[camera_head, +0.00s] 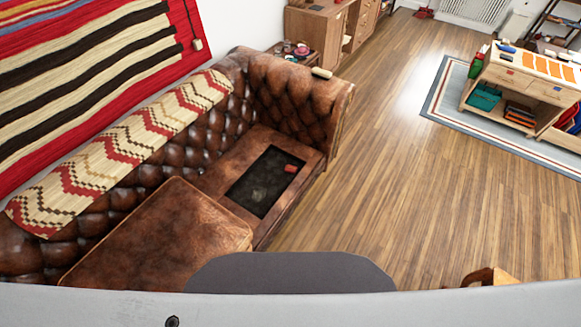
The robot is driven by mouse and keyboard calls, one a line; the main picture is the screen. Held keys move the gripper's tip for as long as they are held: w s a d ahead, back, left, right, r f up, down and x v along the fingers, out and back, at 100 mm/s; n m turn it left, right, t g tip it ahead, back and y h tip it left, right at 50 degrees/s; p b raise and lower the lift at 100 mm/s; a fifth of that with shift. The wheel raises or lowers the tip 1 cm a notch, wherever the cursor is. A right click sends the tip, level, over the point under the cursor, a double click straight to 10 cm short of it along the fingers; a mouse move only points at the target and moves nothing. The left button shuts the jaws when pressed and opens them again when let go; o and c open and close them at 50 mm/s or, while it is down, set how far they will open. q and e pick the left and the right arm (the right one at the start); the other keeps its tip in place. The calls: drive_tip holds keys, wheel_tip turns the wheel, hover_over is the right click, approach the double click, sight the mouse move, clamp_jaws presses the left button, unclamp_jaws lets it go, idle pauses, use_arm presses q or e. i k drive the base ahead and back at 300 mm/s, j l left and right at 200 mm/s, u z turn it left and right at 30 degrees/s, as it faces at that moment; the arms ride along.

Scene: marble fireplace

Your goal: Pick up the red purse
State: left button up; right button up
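A small red item (291,168) lies on the dark panel (263,182) in the seat of the brown leather sofa (205,232), near its far end. It may be the red purse, but it is too small to tell. Another red item (424,12) lies on the floor at the back, beside the cabinet; its kind is also unclear. Neither of my grippers is in view. My own grey and white body fills the bottom edge.
A low wooden table (517,82) with several items stands on a bordered rug (452,102) at the right. A wooden cabinet (314,33) stands behind the sofa. A wooden piece (490,276) shows at the bottom right. The wooden floor (400,185) between is clear.

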sight(289, 168)
drive_tip(key=i+l+u, duration=0.15)
drive_tip(key=i+l, duration=0.2)
drive_tip(key=i+l+u, duration=0.15)
drive_tip(key=i+l, duration=0.25)
drive_tip(key=i+l+u, duration=0.15)
drive_tip(key=i+l, duration=0.25)
drive_tip(key=i+l+u, duration=0.15)
drive_tip(key=i+l, duration=0.15)
drive_tip(key=l, duration=0.2)
drive_tip(key=i+l+u, duration=0.15)
drive_tip(key=i+l, duration=0.15)
drive_tip(key=l, duration=0.2)
